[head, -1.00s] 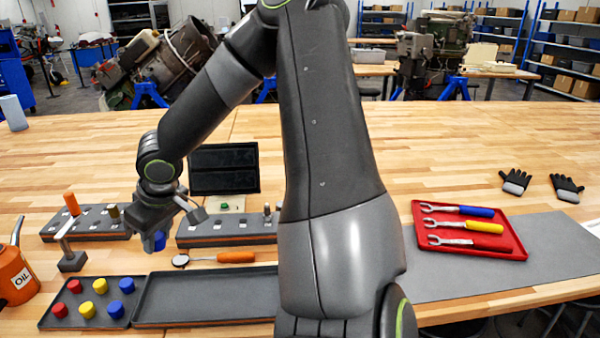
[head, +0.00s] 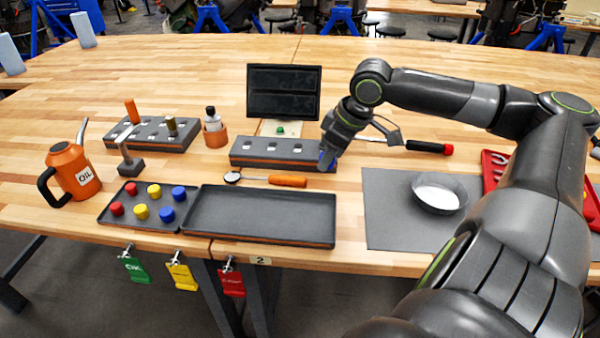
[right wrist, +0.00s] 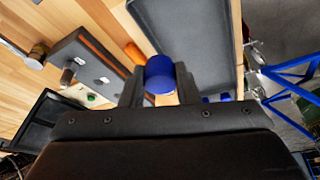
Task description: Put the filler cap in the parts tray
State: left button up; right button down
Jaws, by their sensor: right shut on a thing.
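My right gripper (head: 328,158) is shut on a blue cap (right wrist: 160,75), which seems to be the filler cap. A long, empty dark tray (head: 262,215) with an orange edge, likely the parts tray, lies to the left and nearer. It also shows at the top of the right wrist view (right wrist: 190,30). The gripper is not over it. My left gripper is not in view.
A smaller tray (head: 128,222) of red, yellow and blue caps adjoins the long tray. An orange-handled mirror (head: 288,181) lies between block and tray. An oil can (head: 72,170) stands left. A bowl (head: 440,193) sits on the grey mat (head: 385,225).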

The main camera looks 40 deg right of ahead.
jog(key=w+a+f+n+y+b, duration=0.1)
jog(key=w+a+f+n+b, duration=0.25)
jog(key=a+f, duration=0.2)
jog(key=b, duration=0.6)
send_over(295, 219)
jog(key=shift+n+g, duration=0.4)
jog(key=shift+n, duration=0.05)
jog(key=f, duration=0.4)
jog(key=s+f, duration=0.1)
jog(key=f, duration=0.1)
jog(key=shift+d+f, duration=0.2)
jog(key=shift+d, duration=0.15)
jog(key=shift+f, duration=0.35)
jog(key=shift+f+b, duration=0.4)
jog(key=shift+f, duration=0.5)
jog(key=shift+f, duration=0.3)
jog(key=c, duration=0.9)
grip_release()
jog(key=shift+o, duration=0.2)
